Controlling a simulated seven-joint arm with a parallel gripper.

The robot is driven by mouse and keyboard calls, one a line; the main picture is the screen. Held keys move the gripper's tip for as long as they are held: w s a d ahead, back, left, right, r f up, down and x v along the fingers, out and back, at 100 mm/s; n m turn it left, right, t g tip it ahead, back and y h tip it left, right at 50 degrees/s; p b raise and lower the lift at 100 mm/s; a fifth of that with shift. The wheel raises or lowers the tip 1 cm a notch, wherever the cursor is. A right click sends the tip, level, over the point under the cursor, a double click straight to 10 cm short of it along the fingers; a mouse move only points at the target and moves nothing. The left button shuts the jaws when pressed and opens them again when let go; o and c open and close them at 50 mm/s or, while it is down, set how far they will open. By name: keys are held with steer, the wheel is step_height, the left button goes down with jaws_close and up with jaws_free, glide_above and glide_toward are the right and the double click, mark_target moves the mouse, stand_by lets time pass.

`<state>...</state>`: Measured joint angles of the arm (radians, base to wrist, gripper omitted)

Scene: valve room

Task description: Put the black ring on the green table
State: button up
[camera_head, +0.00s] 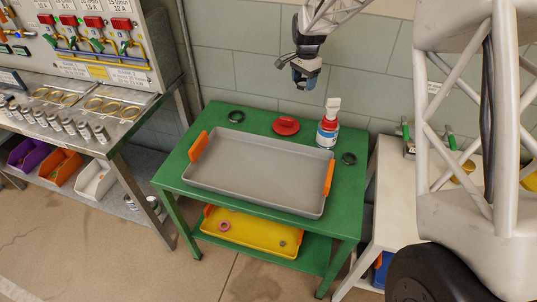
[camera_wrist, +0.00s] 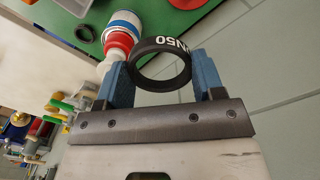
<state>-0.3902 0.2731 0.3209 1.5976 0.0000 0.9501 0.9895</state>
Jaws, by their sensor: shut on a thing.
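My gripper (camera_head: 305,76) is shut on a black ring (camera_wrist: 172,46), held between its two blue fingers in the wrist view; white lettering, partly "N50", shows on its band. In the head view my gripper hangs in the air above the back of the green table (camera_head: 172,181), near the wall, and the held ring is hard to make out there. The table also shows below in the wrist view (camera_wrist: 190,22). Two other black rings lie on the tabletop, one at back left (camera_head: 236,116) and one at right (camera_head: 349,158).
A grey tray (camera_head: 260,170) with orange handles fills most of the tabletop. Behind it are a red disc (camera_head: 286,126) and an upright white-capped bottle (camera_head: 328,125). A yellow tray (camera_head: 250,232) sits on the lower shelf. Free green strips run along the back.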

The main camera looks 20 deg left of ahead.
steer(key=n, duration=0.2)
glide_above(259, 123)
step_height(259, 123, down, 2)
step_height(259, 123, down, 11)
steer(key=shift+a, duration=0.15)
steer(key=shift+w+f, duration=0.1)
steer(key=shift+f, duration=3.1)
steer(key=shift+f, duration=0.1)
steer(key=shift+f, duration=1.75)
steer(key=shift+f, duration=0.15)
